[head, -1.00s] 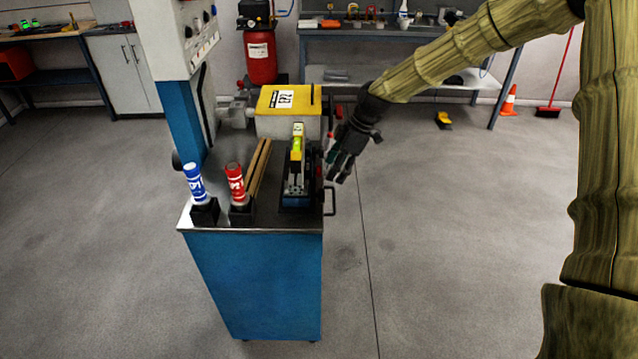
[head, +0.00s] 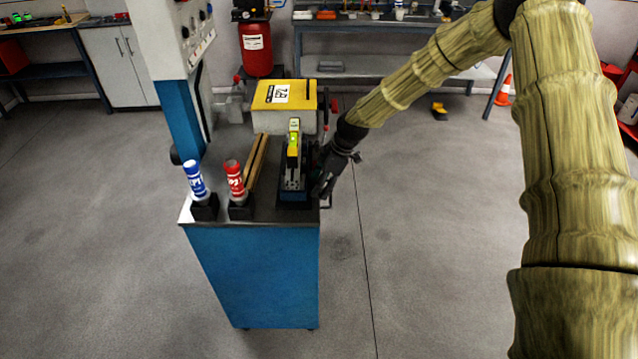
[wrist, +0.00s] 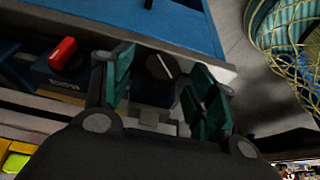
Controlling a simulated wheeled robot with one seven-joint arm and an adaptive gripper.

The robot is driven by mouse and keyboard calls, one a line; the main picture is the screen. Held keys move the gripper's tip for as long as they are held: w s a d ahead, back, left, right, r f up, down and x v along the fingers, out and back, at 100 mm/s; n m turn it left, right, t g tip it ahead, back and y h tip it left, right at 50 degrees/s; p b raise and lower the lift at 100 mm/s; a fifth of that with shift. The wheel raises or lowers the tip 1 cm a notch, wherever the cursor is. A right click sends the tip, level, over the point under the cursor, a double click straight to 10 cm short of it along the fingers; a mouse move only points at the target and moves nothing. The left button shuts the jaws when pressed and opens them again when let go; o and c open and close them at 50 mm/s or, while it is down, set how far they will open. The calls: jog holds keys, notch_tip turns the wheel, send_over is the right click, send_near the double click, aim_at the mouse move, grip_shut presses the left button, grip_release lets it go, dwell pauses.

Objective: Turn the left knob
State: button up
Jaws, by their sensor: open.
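In the wrist view, a black round knob (wrist: 160,67) with a pale line across its face shows between the two fingers of my gripper (wrist: 157,88). The green-padded fingers are apart, one on each side of the knob in the picture; I cannot tell whether they touch it. A red knob (wrist: 63,53) on a blue housing with a small label is left of the fingers. In the head view my gripper (head: 323,182) is at the right side of the device (head: 293,172) on the blue cart (head: 255,275). Both knobs are hidden or too small there.
Red (head: 234,180) and blue (head: 194,178) marked cylinders stand at the cart's front left. Wooden strips (head: 257,162) lie behind them. A yellow-topped box (head: 284,95) and a grey-and-blue column (head: 180,115) stand farther back. The floor right of the cart is clear.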

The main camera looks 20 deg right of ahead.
jog(key=shift+a+f, duration=0.2)
jog(key=shift+f, duration=0.2)
jog(key=c, duration=1.1)
jog(key=shift+o, duration=0.2)
jog(key=shift+f, duration=0.15)
jog(key=shift+w+g+b, duration=0.15)
jog(key=shift+g+b, duration=0.65)
jog(key=shift+g, duration=0.1)
jog(key=shift+m+g+y+b, duration=0.3)
jog(key=shift+g+y+b, duration=0.1)
jog(key=shift+g, duration=0.1)
